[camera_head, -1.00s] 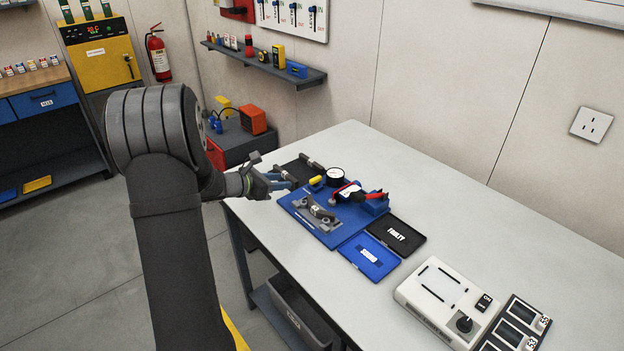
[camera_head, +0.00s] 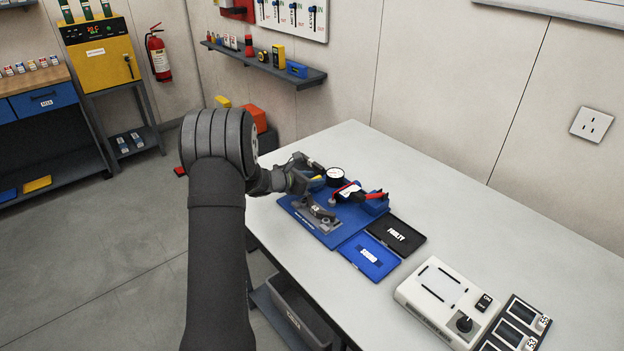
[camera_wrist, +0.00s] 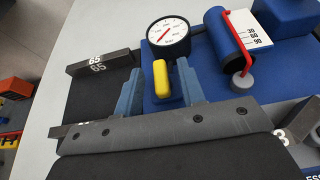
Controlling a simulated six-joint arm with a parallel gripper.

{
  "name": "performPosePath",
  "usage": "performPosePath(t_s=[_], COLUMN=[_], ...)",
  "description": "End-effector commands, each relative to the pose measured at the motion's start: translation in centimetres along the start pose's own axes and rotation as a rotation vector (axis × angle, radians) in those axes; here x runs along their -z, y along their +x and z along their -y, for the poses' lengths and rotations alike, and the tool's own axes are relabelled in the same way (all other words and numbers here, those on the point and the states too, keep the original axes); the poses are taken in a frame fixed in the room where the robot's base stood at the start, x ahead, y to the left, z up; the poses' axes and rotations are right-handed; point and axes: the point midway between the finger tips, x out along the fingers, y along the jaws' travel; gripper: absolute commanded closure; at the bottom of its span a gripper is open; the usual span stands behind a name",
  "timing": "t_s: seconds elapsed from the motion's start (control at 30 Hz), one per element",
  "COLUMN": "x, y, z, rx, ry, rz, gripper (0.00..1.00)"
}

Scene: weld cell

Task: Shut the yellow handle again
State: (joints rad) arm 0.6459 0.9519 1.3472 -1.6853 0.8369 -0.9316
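The yellow handle (camera_wrist: 161,78) stands out between the two blue-grey fingers of my gripper (camera_wrist: 160,82) in the wrist view. A gap shows on each side of it, so my gripper is open around the handle and not closed on it. The handle's lower end is near the blue fixture plate (camera_wrist: 155,103). In the head view, my gripper (camera_head: 308,177) is at the plate's back left, and only a little of the handle (camera_head: 317,178) shows past the fingers. I cannot tell the handle's angle clearly.
A round dial gauge (camera_wrist: 168,36) stands just behind the handle. A blue cylinder with a red pointer (camera_wrist: 232,45) is to its right. A dark block marked 65 (camera_wrist: 105,63) is to the left. A grey bracket (camera_head: 318,212) lies on the plate. The right of the table is clear behind the control box (camera_head: 440,297).

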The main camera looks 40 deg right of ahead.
Motion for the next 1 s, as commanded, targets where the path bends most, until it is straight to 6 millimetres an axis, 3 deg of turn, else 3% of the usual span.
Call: performPosePath(t_s=[0.1,0.27,0.67,1.0], x=[0.00,0.00,0.01,0.11], y=[-0.02,-0.03,-0.01,0.08], z=[0.00,0.01,-0.13,-0.56], rx=[0.000,0.000,0.043,0.260], ry=[0.000,0.000,0.018,0.108], rz=[0.000,0.000,0.000,-0.001], gripper=[0.68,0.99,1.00,1.00])
